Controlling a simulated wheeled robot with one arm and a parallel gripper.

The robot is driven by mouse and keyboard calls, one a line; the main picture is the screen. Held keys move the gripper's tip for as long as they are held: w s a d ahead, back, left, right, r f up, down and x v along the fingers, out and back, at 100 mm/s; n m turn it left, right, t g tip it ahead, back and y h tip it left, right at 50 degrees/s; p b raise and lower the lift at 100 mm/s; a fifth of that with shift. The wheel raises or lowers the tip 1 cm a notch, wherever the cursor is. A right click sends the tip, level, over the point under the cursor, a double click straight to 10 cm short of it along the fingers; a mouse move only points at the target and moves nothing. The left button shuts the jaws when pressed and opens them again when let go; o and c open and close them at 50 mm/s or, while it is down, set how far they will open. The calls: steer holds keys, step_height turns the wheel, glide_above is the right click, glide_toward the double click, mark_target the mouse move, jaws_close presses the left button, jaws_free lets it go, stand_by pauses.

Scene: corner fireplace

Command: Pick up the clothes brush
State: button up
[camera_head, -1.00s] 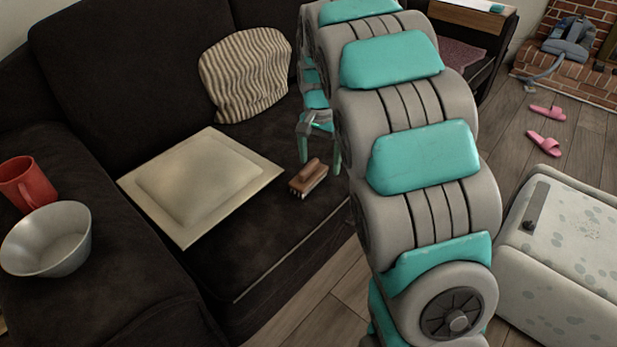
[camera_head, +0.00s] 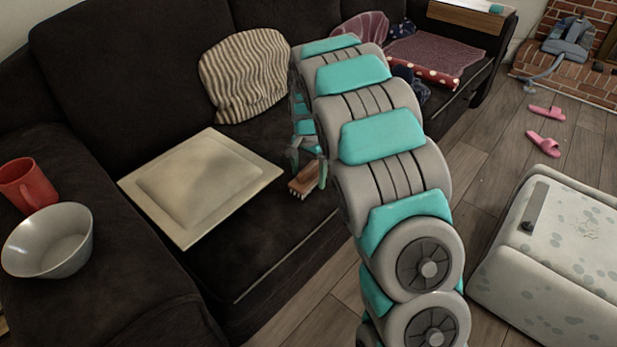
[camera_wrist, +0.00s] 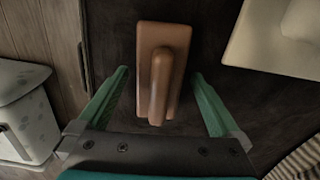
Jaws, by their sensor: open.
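The clothes brush (camera_head: 303,183) lies on the dark sofa seat, bristles down, with its brown wooden back and raised handle up. In the wrist view the brush (camera_wrist: 162,62) lies between and partly beyond my two green fingers. My gripper (camera_wrist: 160,85) is open, with a finger on each side of the brush and a gap on both sides. In the head view my gripper (camera_head: 308,165) is right at the brush, and my arm and fingers hide part of it. I cannot tell how far above the seat the fingertips are.
A cream cushion (camera_head: 200,185) lies left of the brush, and a striped cushion (camera_head: 245,75) leans on the sofa back. A grey bowl (camera_head: 48,240) and a red mug (camera_head: 28,185) stand on the armrest. A pale spotted box (camera_head: 550,255) stands on the floor at right.

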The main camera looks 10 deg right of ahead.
steer(key=shift+f, duration=0.5)
steer(key=shift+c, duration=0.4)
steer(key=c, duration=1.5)
steer(key=shift+o, duration=0.2)
steer(key=shift+r, duration=0.2)
steer(key=shift+s+r, duration=0.1)
steer(key=shift+r, duration=1.6)
steer(key=s+a, duration=0.1)
steer(key=s, duration=0.4)
steer(key=s+a+r+b, duration=0.1)
steer(key=s, duration=0.4)
steer(key=s+a, duration=0.2)
steer(key=s, duration=0.3)
steer(key=shift+s+r+b, duration=0.15)
steer(key=shift+s+b, duration=0.05)
steer(key=shift+b, duration=0.15)
